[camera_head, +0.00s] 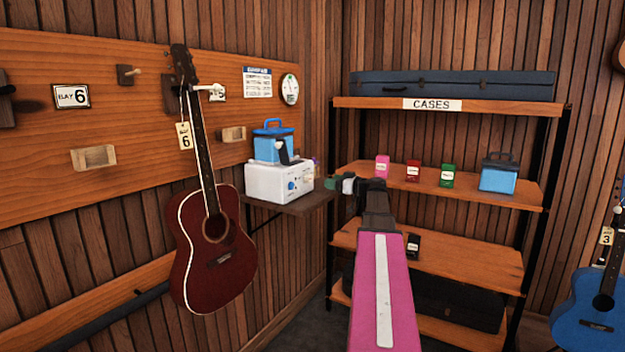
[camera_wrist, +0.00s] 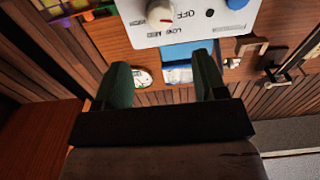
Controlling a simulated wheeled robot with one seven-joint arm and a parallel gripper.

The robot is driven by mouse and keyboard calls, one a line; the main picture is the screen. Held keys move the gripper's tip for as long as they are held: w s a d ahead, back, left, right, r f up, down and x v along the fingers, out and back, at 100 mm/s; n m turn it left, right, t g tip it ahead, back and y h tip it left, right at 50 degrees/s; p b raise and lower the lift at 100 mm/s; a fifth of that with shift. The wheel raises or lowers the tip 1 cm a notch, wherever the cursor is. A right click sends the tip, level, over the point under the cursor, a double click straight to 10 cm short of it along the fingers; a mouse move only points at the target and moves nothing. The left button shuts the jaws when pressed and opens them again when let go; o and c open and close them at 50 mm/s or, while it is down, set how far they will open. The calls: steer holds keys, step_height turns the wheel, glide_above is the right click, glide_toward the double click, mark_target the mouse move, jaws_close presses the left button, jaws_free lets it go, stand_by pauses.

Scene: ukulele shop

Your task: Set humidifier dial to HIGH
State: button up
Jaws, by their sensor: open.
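The humidifier (camera_head: 268,184) is a white box with a blue, handled tank (camera_head: 273,149) on top, standing on a small wall shelf. In the wrist view its white panel (camera_wrist: 195,28) fills the upper middle, upside down. The pale dial (camera_wrist: 160,12) with a red mark is cut by the top edge. OFF, LOW and MED print shows beside it; the mark's exact setting is unclear. My gripper (camera_head: 338,183) is just right of the humidifier in the head view. In the wrist view my gripper (camera_wrist: 164,82) is open and empty, its dark green fingers apart from the dial.
A blue knob (camera_wrist: 236,3) sits on the same panel. The dark shelf (camera_head: 300,204) supports the humidifier. A red guitar (camera_head: 215,235) hangs at left. A rack (camera_head: 440,196) with small boxes and a blue case (camera_head: 498,181) stands behind my arm.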

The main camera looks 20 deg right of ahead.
mark_target(311, 178)
steer(key=x, duration=0.9)
steer(key=shift+w+a, duration=0.25)
steer(key=shift+c, duration=0.3)
steer(key=c, duration=0.8)
